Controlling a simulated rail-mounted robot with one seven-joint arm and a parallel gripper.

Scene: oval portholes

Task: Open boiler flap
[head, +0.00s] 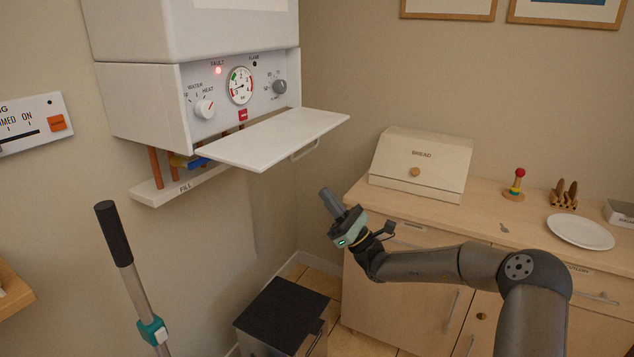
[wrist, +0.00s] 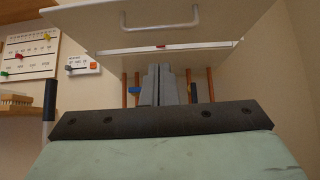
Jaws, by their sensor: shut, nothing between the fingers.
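The boiler (head: 240,85) hangs on the wall at the upper left of the head view. Its white flap (head: 275,138) is swung down and sticks out about level, leaving the panel with gauge and knobs uncovered. The flap's handle (head: 305,150) hangs at its front edge. In the wrist view the flap (wrist: 200,30) shows from below, with its handle (wrist: 160,20) at the top. My gripper (head: 325,192) is shut and empty, below and to the right of the flap and apart from it. The shut fingers also show in the wrist view (wrist: 159,85).
A counter (head: 490,212) at the right carries a bread box (head: 422,165) and a plate (head: 580,232). A dark-lidded bin (head: 283,315) stands on the floor below. A pole with a black grip (head: 115,235) rises at the left. Copper pipes (head: 155,168) run under the boiler.

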